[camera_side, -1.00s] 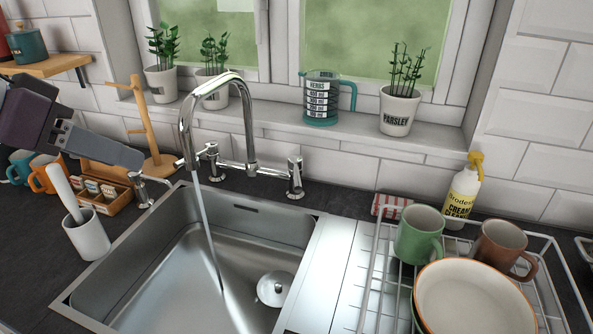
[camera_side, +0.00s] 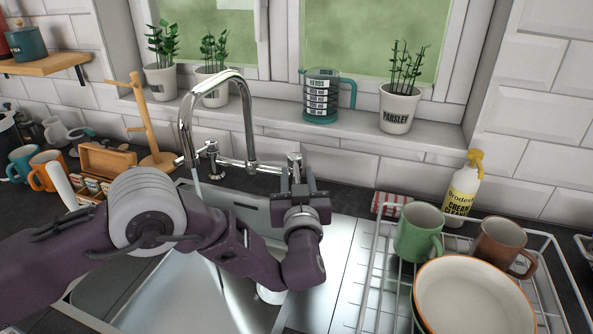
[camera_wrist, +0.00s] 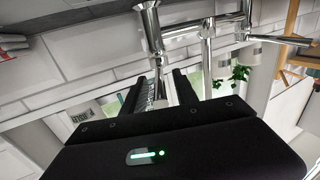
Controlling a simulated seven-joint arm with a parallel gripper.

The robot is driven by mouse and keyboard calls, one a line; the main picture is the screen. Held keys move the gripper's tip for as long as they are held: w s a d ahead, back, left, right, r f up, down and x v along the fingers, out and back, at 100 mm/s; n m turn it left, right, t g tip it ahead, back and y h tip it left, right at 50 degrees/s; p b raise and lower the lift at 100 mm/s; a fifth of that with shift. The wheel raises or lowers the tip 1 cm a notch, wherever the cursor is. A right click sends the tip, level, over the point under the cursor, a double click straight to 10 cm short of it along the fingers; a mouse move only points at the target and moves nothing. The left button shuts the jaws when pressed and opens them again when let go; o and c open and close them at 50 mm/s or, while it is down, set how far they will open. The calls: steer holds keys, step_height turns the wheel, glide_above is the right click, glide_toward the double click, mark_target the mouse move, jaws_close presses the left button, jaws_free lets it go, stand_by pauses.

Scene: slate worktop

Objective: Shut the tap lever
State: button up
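The chrome bridge tap (camera_side: 250,135) stands behind the sink, and water (camera_side: 197,188) runs from its spout. Its right-hand lever (camera_side: 294,160) is partly hidden behind my gripper (camera_side: 297,182). In the wrist view, the chrome post and lever (camera_wrist: 149,28) reach down toward my gripper (camera_wrist: 171,82). My two dark fingers are apart, with the lever end close to the left finger. I cannot tell whether they touch. The left tap lever (camera_side: 212,150) is clear of my gripper.
The steel sink (camera_side: 250,212) lies below my arm. A dish rack (camera_side: 372,270) with a green mug (camera_side: 418,234), brown mug (camera_side: 500,245) and bowl (camera_side: 470,295) stands right. A yellow-topped spray bottle (camera_side: 461,195) stands by the wall. Potted plants and a jug (camera_side: 321,97) line the sill.

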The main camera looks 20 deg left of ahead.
steer(key=shift+x, duration=1.25)
jaws_close()
stand_by(0.4)
